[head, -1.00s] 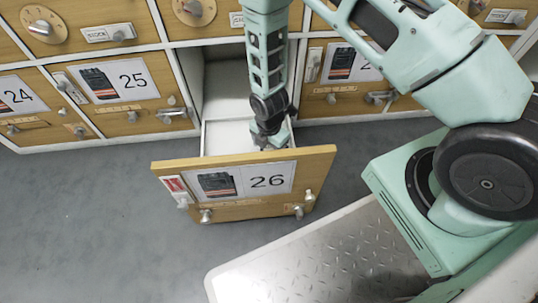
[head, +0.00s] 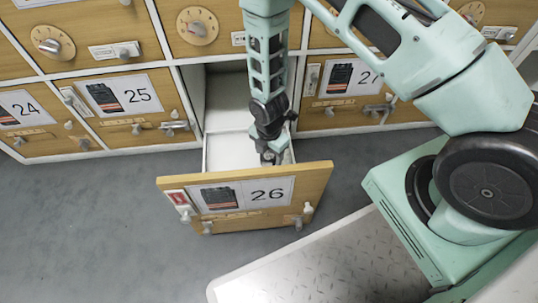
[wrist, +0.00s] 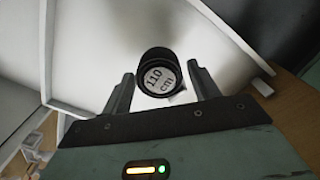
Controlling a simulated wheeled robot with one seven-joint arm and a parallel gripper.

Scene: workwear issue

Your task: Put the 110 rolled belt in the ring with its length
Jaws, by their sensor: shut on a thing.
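The 110 rolled belt is a black roll with a pale round end label reading "110 cm" (wrist: 160,78), seen in the wrist view. The belt is too small or hidden to make out there. The wrist view shows the drawer's white floor and walls around the roll. No ring can be made out in either view.
Closed wooden drawers 25 (head: 163,128) and 24 (head: 20,138) stand left of the open drawer. A grey metal tread-plate platform (head: 335,262) lies at the front right, near my base. The grey floor (head: 80,235) at the left is clear.

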